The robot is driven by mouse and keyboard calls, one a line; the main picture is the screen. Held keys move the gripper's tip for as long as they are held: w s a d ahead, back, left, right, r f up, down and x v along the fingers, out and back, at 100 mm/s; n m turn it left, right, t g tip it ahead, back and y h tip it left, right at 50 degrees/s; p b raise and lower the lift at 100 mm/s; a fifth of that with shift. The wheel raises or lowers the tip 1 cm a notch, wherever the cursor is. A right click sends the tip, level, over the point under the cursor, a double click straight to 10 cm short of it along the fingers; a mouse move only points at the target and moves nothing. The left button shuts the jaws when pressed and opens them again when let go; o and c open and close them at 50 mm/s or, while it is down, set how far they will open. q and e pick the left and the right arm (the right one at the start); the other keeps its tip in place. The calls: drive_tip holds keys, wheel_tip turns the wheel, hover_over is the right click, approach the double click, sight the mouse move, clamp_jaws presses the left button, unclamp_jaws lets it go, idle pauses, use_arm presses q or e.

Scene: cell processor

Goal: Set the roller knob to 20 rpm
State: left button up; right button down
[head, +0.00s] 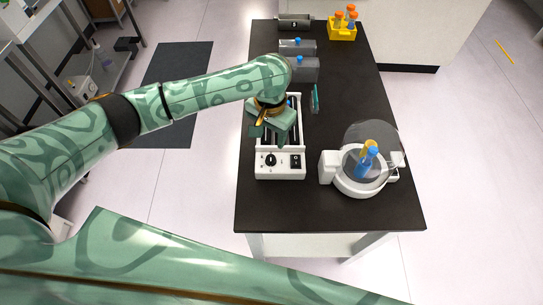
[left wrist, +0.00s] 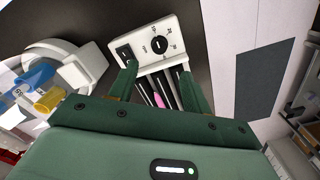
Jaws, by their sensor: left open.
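The roller device (head: 280,172) is a white unit with dark rollers, standing on the black table. Its front panel carries a black roller knob (head: 271,160) on the left and a black switch (head: 296,162) on the right. My left gripper (head: 270,132) is open above the rollers, just behind the panel. In the left wrist view its fingertips (left wrist: 157,70) are apart, with the knob beyond them and not between them. My right gripper is out of view.
A white centrifuge-like device (head: 357,188) with a raised clear lid and blue and yellow caps stands to the right. Grey bottles (head: 303,70) and a yellow rack (head: 342,32) of orange-capped tubes are farther back. The table's front edge is bare.

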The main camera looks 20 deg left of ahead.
sight(271, 158)
use_arm(q)
wheel_tip(271, 158, down, 9)
drive_tip(key=b, duration=0.4)
drive_tip(key=shift+f, duration=0.6)
drive_tip(key=c, duration=1)
